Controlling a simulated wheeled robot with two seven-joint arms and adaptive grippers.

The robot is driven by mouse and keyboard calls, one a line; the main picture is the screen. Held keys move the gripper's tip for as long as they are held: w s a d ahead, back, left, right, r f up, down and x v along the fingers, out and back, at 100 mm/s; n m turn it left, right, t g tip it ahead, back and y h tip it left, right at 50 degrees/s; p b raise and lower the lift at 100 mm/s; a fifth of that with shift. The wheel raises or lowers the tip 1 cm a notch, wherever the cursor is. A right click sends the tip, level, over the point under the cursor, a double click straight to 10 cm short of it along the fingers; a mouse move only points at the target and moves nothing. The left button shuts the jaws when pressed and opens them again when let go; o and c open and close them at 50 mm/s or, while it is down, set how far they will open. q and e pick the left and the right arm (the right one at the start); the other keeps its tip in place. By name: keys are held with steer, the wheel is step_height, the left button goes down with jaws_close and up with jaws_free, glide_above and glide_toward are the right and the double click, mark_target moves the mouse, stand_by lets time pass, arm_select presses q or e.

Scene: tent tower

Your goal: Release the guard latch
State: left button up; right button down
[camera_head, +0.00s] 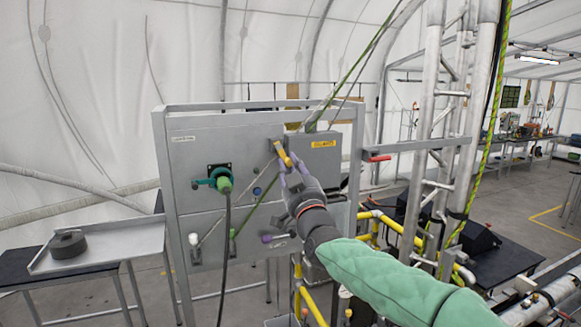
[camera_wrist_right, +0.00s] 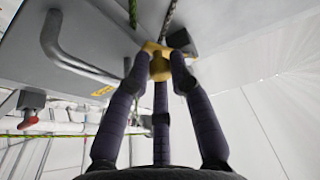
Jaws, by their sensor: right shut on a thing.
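A small yellow latch piece (camera_head: 283,153) sits on the front of the grey panel cabinet (camera_head: 190,165), just left of a raised grey cover box (camera_head: 318,165) with a yellow label. My right gripper (camera_head: 291,168) reaches it from the lower right, its purple-grey fingers shut on it. In the right wrist view the fingers (camera_wrist_right: 157,80) close around the yellow piece (camera_wrist_right: 158,62), which is partly hidden by the fingertips. A dark block (camera_wrist_right: 180,40) is beside it. My left gripper is not in view.
A green round connector (camera_head: 222,182) with a hanging black cable is left on the panel. A red-handled lever (camera_head: 377,157) juts out at the right edge. A metal bar handle (camera_wrist_right: 75,58) is near my fingers. A side table (camera_head: 110,243) holds a dark coil.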

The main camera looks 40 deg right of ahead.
steer(key=shift+r+m, duration=0.1)
steer(key=shift+m, duration=0.2)
steer(key=shift+a+m+g+h+b, duration=0.35)
steer(key=shift+m+h, duration=0.25)
steer(key=shift+m, duration=0.2)
steer(key=shift+w+a+m+g+h, duration=0.15)
steer(key=shift+m+g+h, duration=0.35)
steer(key=shift+m, duration=1)
steer(key=shift+r, duration=0.1)
steer(key=c, duration=1.2)
jaws_free()
steer(key=shift+c, duration=0.2)
steer(key=shift+o, duration=0.5)
steer(key=shift+a, duration=0.15)
steer(key=shift+f, duration=0.25)
